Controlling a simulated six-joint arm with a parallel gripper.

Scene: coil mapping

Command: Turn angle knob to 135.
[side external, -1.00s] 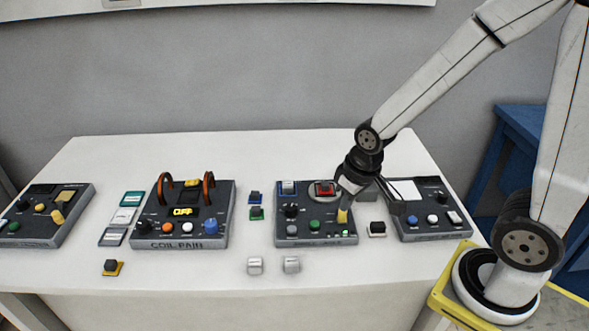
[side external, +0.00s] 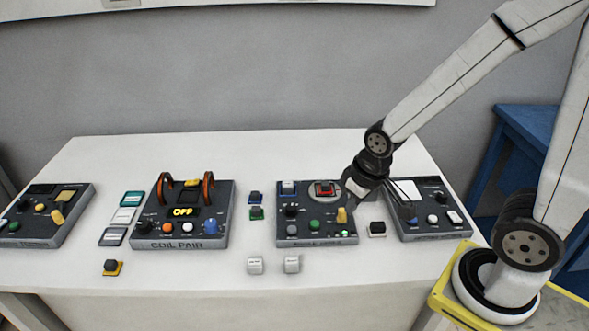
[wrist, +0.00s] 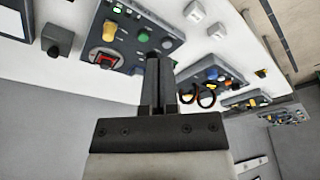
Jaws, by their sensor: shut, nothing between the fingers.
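My gripper (side external: 350,196) is shut and empty. It hangs over the right side of the dark control board (side external: 340,239), near its yellow lever (side external: 341,215). This board carries a round dial with a red square (side external: 325,189), a black knob (side external: 291,210), and green and grey buttons. No label is readable, so I cannot tell for sure which control is the angle knob or its setting. In the wrist view my closed fingers (wrist: 157,62) point over the board's edge (wrist: 172,50) and cover part of it. The red square (wrist: 105,60) and green button (wrist: 143,36) show there.
The coil pair board (side external: 180,243), its display reading OFF, stands left of centre. Two white blocks (side external: 255,265) lie in front. The table's back strip is clear.

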